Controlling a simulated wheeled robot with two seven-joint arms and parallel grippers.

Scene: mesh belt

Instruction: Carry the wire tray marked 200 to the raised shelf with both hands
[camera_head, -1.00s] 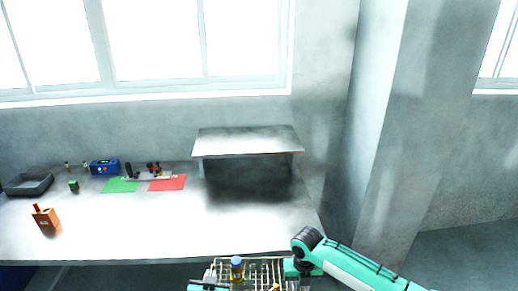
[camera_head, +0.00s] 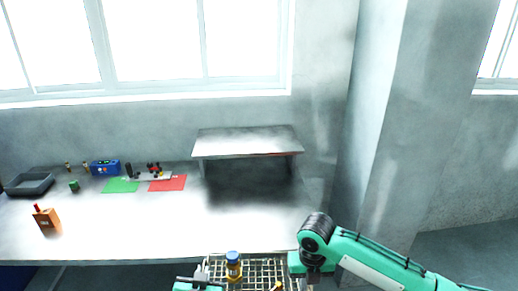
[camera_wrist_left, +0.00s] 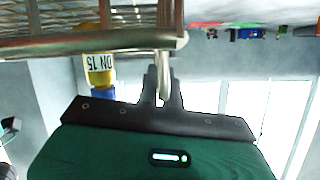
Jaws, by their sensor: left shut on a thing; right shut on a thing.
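The wire tray (camera_head: 261,268) is at the bottom edge of the head view, in front of the table, its near part cut off. No mark 200 is readable. A bottle (camera_head: 233,268) with a blue cap stands in it, and a small yellow item (camera_head: 277,286) lies further right. My left gripper (camera_head: 204,278) is shut on the tray's left side; the left wrist view shows its fingers (camera_wrist_left: 162,88) at the tray's rim. My right gripper (camera_head: 308,276) is shut on the tray's right side. The raised shelf (camera_head: 245,141) stands at the table's back right, its top empty.
The table (camera_head: 150,226) has bare room in front of the shelf. To the left are a green mat (camera_head: 119,186), a red mat (camera_head: 168,184), a blue box (camera_head: 104,167), a dark tray (camera_head: 28,185) and an orange block (camera_head: 46,218). A wall pillar (camera_head: 400,130) stands right.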

